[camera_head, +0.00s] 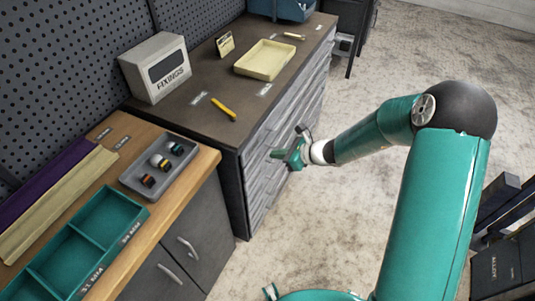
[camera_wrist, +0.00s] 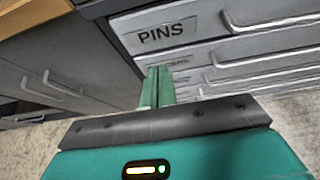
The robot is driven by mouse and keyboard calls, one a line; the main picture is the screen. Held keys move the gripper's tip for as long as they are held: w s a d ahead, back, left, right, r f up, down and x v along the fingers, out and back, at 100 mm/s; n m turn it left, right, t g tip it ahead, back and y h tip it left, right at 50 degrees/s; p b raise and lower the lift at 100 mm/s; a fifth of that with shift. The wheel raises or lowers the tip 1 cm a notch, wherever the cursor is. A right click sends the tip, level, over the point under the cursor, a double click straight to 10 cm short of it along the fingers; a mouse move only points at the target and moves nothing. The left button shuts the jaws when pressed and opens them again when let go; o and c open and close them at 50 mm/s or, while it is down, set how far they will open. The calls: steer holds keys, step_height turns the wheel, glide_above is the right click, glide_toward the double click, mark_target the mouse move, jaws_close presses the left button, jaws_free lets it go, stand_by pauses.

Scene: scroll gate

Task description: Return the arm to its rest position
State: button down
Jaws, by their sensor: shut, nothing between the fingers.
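My arm is teal with a dark elbow and reaches from the right toward the drawer cabinet (camera_head: 262,165) in the head view. My gripper (camera_head: 278,155) is in front of the cabinet's drawer faces, beside its near corner. In the wrist view my gripper (camera_wrist: 157,75) has its two green fingers together, with nothing between them. They point at the cabinet near a drawer labelled PINS (camera_wrist: 165,33). Whether the fingertips touch the cabinet cannot be told.
A wooden bench (camera_head: 178,212) with a teal divided tray (camera_head: 62,262) and a grey tray (camera_head: 135,176) is at left. The cabinet top holds a FIXINGS box (camera_head: 155,68), a yellow tray (camera_head: 265,60) and a yellow marker-like item (camera_head: 223,108). Open floor (camera_head: 380,190) lies right of the cabinet.

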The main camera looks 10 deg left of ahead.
steer(key=v, duration=0.6)
steer(key=shift+d+r, duration=0.2)
steer(key=shift+d, duration=0.2)
steer(key=s+d+r+n+g+h, duration=0.2)
steer(key=s+d+r+n+h, duration=0.2)
steer(key=s+r+n, duration=0.8)
steer(key=s+d+r+n+t+h, duration=0.3)
steer(key=s+d+r+n+h, duration=0.4)
steer(key=s, duration=0.7)
steer(key=shift+s+d+r+n+t, duration=0.2)
steer(key=shift+d+r+n+t, duration=0.2)
steer(key=shift+d+r+n, duration=1.5)
steer(key=shift+d+r+m, duration=0.5)
steer(key=shift+d+m, duration=0.1)
steer(key=shift+d, duration=0.05)
